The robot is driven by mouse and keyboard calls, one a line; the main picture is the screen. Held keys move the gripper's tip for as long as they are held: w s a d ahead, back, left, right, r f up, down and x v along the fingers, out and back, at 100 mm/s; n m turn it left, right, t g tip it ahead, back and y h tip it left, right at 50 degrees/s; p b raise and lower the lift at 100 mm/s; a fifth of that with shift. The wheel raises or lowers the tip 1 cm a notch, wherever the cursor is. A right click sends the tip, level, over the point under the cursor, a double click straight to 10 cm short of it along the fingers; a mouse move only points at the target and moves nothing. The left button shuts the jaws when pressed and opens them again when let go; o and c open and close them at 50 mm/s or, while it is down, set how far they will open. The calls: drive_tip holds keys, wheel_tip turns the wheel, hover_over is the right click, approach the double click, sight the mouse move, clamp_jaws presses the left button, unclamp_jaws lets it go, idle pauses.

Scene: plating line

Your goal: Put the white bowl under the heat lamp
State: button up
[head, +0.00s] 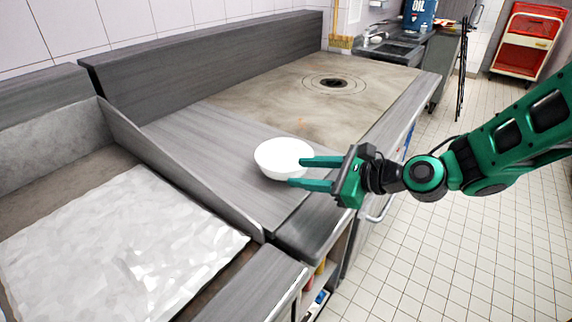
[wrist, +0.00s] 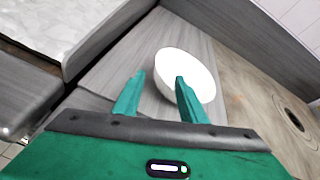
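The white bowl (head: 283,157) stands upright on the grey counter, close to the front edge and just beyond the raised side of the left basin. It also shows in the wrist view (wrist: 190,72). My green gripper (head: 304,173) is open, and its two fingers point left at the bowl in the head view. In the wrist view my gripper (wrist: 154,90) has its right finger overlapping the bowl's near side and its left finger beside the bowl over bare counter. I cannot tell whether a finger touches the bowl. No heat lamp is identifiable in either view.
A basin with a crumpled white filling (head: 110,255) lies at the left behind a raised metal wall (head: 170,165). A round black burner (head: 334,83) is set in the brown cooktop behind the bowl. A sink (head: 392,50) and a red cart (head: 525,42) stand farther back.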

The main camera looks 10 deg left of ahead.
sight(270, 176)
drive_tip(key=x, duration=1.1)
drive_tip(key=shift+a+f, duration=0.1)
clamp_jaws()
